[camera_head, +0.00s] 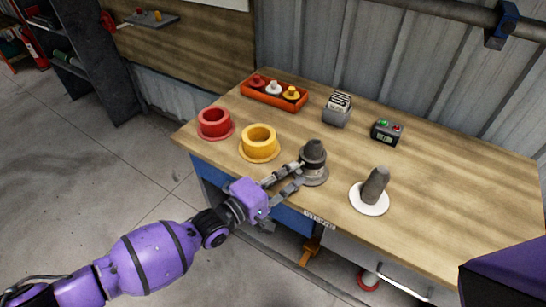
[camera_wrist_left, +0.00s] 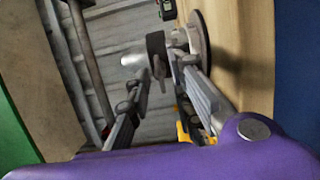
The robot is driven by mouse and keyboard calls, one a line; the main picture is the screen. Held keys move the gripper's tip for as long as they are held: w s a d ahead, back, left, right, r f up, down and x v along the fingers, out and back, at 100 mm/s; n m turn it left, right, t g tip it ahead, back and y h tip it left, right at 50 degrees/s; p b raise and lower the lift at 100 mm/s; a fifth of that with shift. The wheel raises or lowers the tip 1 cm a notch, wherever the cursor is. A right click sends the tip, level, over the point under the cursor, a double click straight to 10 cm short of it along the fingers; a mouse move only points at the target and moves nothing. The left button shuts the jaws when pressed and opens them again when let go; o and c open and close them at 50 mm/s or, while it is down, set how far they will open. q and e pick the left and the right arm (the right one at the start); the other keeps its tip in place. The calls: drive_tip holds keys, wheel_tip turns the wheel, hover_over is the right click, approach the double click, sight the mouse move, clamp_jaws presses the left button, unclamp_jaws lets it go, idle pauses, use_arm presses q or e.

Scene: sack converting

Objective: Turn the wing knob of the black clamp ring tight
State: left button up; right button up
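The black clamp ring (camera_head: 313,166) sits around a grey spout (camera_head: 313,150) standing on a round grey base near the bench's front edge. In the left wrist view the ring (camera_wrist_left: 155,45) shows sideways, with a small grey piece, perhaps its wing knob (camera_wrist_left: 161,76), by the fingertips. My left gripper (camera_head: 300,172) reaches in from the front left, fingers spread and tips close beside the ring. In the left wrist view the fingertips (camera_wrist_left: 158,70) stand apart on either side of that grey piece; I cannot tell whether they touch it. My right gripper is out of view.
A grey spout on a white disc (camera_head: 369,203) stands to the right on the wooden bench (camera_head: 450,200). A yellow ring (camera_head: 259,141) and a red ring (camera_head: 214,122) stand left. Behind are an orange tray (camera_head: 265,97), a grey box (camera_head: 337,115) and a small device (camera_head: 386,132).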

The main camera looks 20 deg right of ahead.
use_arm(q)
clamp_jaws()
